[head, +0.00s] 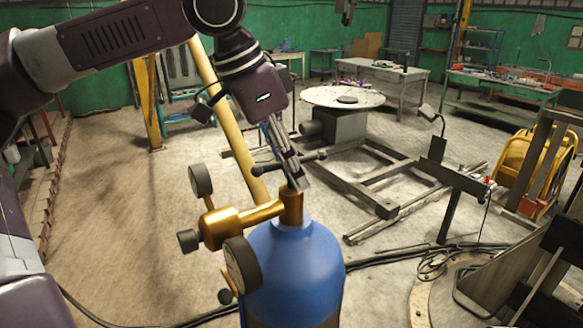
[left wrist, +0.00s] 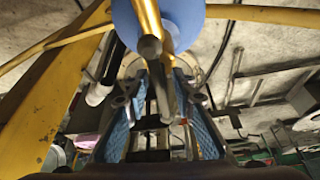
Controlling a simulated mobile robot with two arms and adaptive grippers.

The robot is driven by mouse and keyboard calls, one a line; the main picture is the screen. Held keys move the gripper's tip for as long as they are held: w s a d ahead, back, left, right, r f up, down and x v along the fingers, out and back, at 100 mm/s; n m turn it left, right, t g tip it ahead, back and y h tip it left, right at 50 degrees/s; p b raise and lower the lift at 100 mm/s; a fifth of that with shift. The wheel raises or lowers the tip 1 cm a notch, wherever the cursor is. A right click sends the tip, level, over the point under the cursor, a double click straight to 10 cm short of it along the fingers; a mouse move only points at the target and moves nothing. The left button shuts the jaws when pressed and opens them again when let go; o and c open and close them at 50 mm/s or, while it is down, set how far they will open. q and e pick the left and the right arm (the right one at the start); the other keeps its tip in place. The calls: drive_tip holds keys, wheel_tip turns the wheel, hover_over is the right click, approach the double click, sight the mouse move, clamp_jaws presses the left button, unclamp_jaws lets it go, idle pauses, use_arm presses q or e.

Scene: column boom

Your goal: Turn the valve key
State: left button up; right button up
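A blue gas cylinder (head: 292,262) stands upright, with a brass valve (head: 291,207) on top. The valve key shows as a dark bar with a rounded end (head: 319,155), partly hidden behind my left gripper (head: 296,178). This gripper points down, its fingertips just above the brass valve. In the left wrist view, the blue-padded fingers of my left gripper (left wrist: 156,95) stand apart on either side of a dark grey bar, which looks like the key (left wrist: 167,105). I cannot tell whether they touch it. The cylinder (left wrist: 190,18) shows beyond. My right gripper is not in view.
A brass regulator (head: 225,225) with two dark gauges (head: 201,180) (head: 242,264) juts left from the valve, close to the gripper. A yellow post (head: 228,120) rises behind. A metal frame with a round table (head: 342,97) stands farther back. Floor at left is clear.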

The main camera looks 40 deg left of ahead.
use_arm(q)
drive_tip(key=v, duration=1.2)
drive_tip(key=shift+d, duration=0.1)
